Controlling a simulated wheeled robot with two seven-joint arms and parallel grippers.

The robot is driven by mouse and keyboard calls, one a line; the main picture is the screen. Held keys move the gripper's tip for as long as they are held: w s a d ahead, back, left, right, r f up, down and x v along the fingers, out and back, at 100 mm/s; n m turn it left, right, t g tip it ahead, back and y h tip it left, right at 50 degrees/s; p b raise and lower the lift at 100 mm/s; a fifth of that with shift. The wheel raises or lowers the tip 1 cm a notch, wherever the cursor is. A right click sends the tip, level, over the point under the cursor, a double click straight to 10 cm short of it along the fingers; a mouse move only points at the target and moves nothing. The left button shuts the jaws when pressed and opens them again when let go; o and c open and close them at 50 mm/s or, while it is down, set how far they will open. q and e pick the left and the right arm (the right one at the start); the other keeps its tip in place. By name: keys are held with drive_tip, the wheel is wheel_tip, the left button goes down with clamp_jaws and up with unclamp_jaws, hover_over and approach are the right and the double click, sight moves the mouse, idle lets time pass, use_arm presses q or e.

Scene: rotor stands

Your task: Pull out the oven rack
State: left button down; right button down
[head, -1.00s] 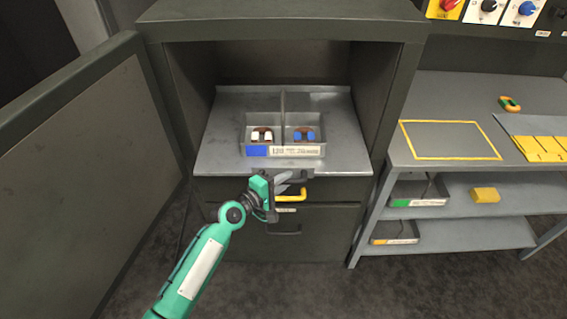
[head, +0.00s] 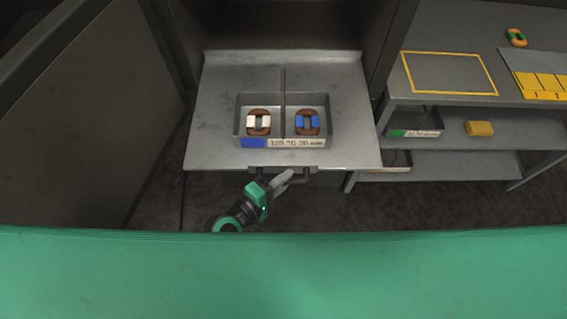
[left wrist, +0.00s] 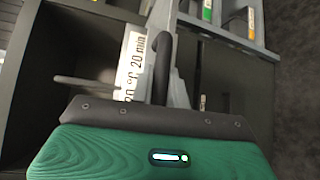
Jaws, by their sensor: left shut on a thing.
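The oven rack (head: 210,125) is a flat grey metal sheet reaching out of the oven's open front in the head view. A dark bar handle (head: 308,171) runs along its front edge. My left gripper (head: 290,177), green and black with grey fingers, is shut at this handle; the fingers hide part of it. In the left wrist view the dark handle (left wrist: 162,70) rises beyond the gripper body, beside a "20 min" label. A grey two-part tray (head: 238,125) sits on the rack, with a white-marked rotor (head: 258,122) and a blue-marked rotor (head: 307,122). My right gripper is out of view.
The open oven door (head: 90,120) stands at the left. A grey bench (head: 430,98) stands close at the right, with a yellow outlined area on top, a yellow block (head: 479,128) and bins on its shelves. Dark floor shows beneath the rack.

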use_arm(q)
drive_tip(key=shift+s, duration=0.4)
drive_tip(key=c, duration=1.4)
unclamp_jaws()
drive_tip(key=shift+o, duration=0.2)
